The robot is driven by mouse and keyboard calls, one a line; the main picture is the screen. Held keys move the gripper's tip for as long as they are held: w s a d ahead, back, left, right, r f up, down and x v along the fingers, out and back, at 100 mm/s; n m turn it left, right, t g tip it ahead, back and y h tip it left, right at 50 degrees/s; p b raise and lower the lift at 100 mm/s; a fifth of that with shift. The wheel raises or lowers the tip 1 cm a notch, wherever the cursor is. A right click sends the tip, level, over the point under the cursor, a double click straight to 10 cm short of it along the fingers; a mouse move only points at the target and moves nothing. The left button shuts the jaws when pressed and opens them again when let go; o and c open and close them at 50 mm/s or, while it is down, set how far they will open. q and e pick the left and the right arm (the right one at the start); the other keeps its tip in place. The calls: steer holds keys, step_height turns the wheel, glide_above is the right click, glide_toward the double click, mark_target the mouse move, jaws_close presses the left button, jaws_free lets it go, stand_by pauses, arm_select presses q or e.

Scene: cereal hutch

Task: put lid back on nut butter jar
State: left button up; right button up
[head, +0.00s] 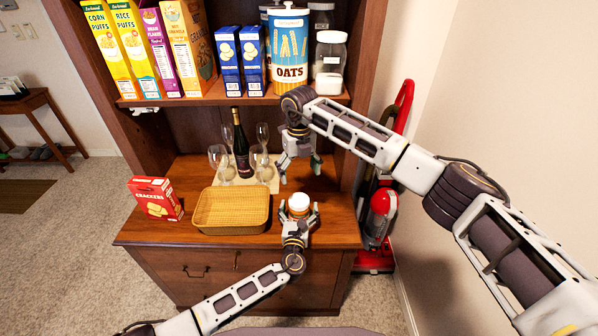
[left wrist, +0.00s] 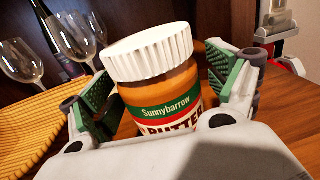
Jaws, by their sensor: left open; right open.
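The nut butter jar (head: 299,211) stands upright near the front edge of the hutch counter, right of the basket. In the left wrist view the jar (left wrist: 168,105) has a green and red "Sunnybarrow" label. The white ribbed lid (left wrist: 150,50) is on top of the jar and looks shifted slightly left; I cannot tell whether it is fully seated. The lid (head: 299,200) also shows in the head view. My left gripper (head: 300,214) is open, with its fingers on both sides of the jar. My right gripper (head: 300,171) is open and empty, behind and above the jar.
A wicker basket (head: 232,229) is left of the jar, with a red crackers box (head: 156,198) beyond it. Wine glasses (head: 220,161) and a dark bottle (head: 242,150) stand behind. A shelf (head: 190,100) with cereal boxes and canisters overhangs the counter (head: 338,226).

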arm_select(q)
steer(key=s+a, duration=0.1)
steer(key=s, duration=1.1)
stand_by(0.4)
steer(key=shift+a, duration=0.1)
